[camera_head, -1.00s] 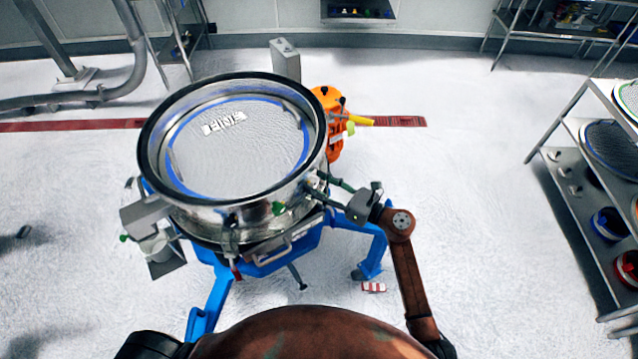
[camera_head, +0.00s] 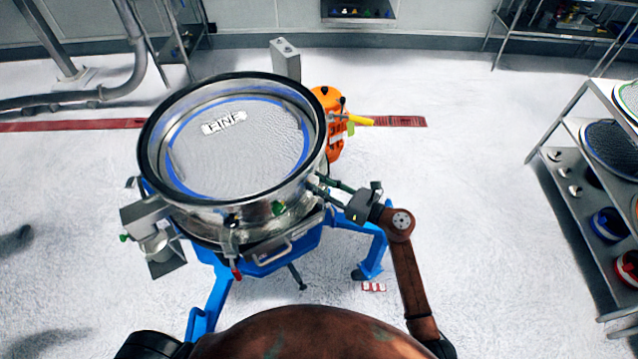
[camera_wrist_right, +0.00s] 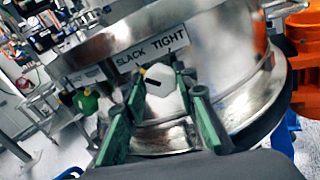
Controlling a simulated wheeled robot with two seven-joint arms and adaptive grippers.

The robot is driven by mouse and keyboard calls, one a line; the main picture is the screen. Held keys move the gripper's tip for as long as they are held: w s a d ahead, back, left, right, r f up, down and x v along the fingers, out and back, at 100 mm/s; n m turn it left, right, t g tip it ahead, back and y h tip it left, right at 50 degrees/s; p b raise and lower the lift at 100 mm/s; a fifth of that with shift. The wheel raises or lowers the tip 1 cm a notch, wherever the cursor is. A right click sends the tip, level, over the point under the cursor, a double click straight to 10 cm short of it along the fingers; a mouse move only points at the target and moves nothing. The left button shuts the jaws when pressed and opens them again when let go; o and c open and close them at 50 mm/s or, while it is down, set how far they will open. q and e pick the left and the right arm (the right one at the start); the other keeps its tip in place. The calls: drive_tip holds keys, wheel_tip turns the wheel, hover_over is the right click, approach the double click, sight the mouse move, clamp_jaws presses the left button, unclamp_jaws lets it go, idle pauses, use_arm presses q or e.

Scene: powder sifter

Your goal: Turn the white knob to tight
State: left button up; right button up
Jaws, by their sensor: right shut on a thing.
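The white knob (camera_wrist_right: 166,92) shows in the right wrist view, pale and faceted with a short black mark on its face. It sits on the metal sifter's side, under a label (camera_wrist_right: 150,50) reading SLACK on the left and TIGHT on the right. The black mark is tilted; I cannot tell which word it indicates. My right gripper (camera_wrist_right: 158,118) has a green finger on each side of the knob and is shut on it. In the head view my right gripper (camera_head: 327,185) reaches the sifter's right front side; the knob is hidden there. My left gripper is not in view.
The round sifter (camera_head: 232,150) has a mesh marked FINE and stands on a blue frame (camera_head: 212,300). An orange unit (camera_head: 328,120) is behind its right side. A shelf rack (camera_head: 570,190) stands far right. White floor is clear between them.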

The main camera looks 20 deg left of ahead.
drive_tip(key=m+p, duration=0.2)
drive_tip(key=m, duration=0.2)
drive_tip(key=shift+w+m, duration=0.1)
drive_tip(key=shift+m, duration=0.3)
drive_tip(key=m+p, duration=0.2)
drive_tip(key=m, duration=0.2)
drive_tip(key=shift+m+p, duration=0.3)
drive_tip(key=m+p, duration=0.2)
drive_tip(key=m, duration=0.2)
drive_tip(key=shift+m, duration=0.3)
drive_tip(key=shift+d+f+m+p, duration=0.15)
drive_tip(key=shift+m+p, duration=1.05)
drive_tip(key=shift+m, duration=0.7)
drive_tip(key=shift+w, duration=0.1)
drive_tip(key=o, duration=1.2)
drive_tip(key=shift+c, duration=0.2)
